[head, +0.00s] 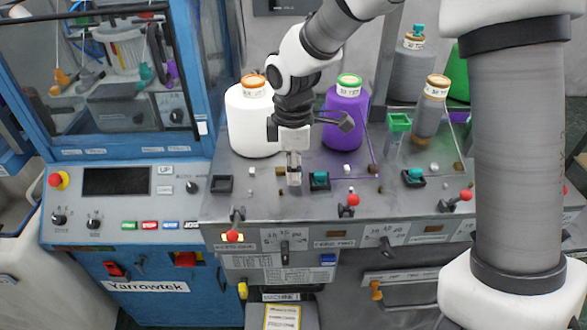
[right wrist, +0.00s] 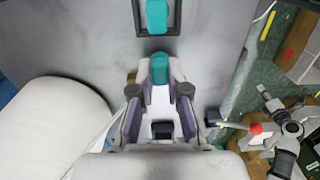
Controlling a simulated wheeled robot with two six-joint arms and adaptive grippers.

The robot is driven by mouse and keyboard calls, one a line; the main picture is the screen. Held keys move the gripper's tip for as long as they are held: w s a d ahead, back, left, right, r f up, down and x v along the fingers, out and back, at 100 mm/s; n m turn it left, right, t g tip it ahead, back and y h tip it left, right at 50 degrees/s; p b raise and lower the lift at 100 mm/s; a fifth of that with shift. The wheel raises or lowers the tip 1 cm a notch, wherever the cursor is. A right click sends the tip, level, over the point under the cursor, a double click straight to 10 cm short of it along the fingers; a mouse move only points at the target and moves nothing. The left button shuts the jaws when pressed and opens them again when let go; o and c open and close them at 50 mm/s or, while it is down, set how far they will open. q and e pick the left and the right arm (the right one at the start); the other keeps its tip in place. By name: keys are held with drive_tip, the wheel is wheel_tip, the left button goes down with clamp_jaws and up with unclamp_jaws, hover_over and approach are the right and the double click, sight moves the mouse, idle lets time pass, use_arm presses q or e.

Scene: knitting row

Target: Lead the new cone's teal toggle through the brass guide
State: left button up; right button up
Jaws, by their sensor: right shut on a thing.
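My right gripper (head: 293,182) points down at the machine's grey top, in front of the white cone (head: 250,122). In the right wrist view its fingers (right wrist: 160,88) are shut on a small teal toggle (right wrist: 159,68), whose teal end shows between the fingertips. A brass guide (right wrist: 131,76) shows just left of the fingers there, partly hidden, apart from the toggle as far as I can tell. The white cone (right wrist: 50,125) fills the lower left of that view. Any yarn from the toggle is too small to make out. My left gripper is not in view.
A black square holder with a teal piece (head: 319,180) sits right of my gripper, and an empty dark holder (head: 222,184) sits left. A purple cone (head: 345,120) stands close behind. Red-knobbed levers (head: 232,236) line the front edge.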

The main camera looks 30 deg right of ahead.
sight(266, 185)
drive_tip(key=shift+f, duration=0.35)
drive_tip(key=shift+w+a+r+p, duration=0.1)
drive_tip(key=shift+a+r+p, duration=0.05)
drive_tip(key=shift+r+p, duration=0.15)
drive_tip(key=shift+w+a+p, duration=0.55)
drive_tip(key=shift+a, duration=0.35)
drive_tip(key=shift+w+a+p, duration=0.5)
drive_tip(key=shift+w+a, duration=0.05)
drive_tip(key=shift+a, duration=0.3)
drive_tip(key=shift+w+a+f, duration=0.15)
drive_tip(key=shift+w+a, duration=0.15)
drive_tip(key=shift+a, duration=0.25)
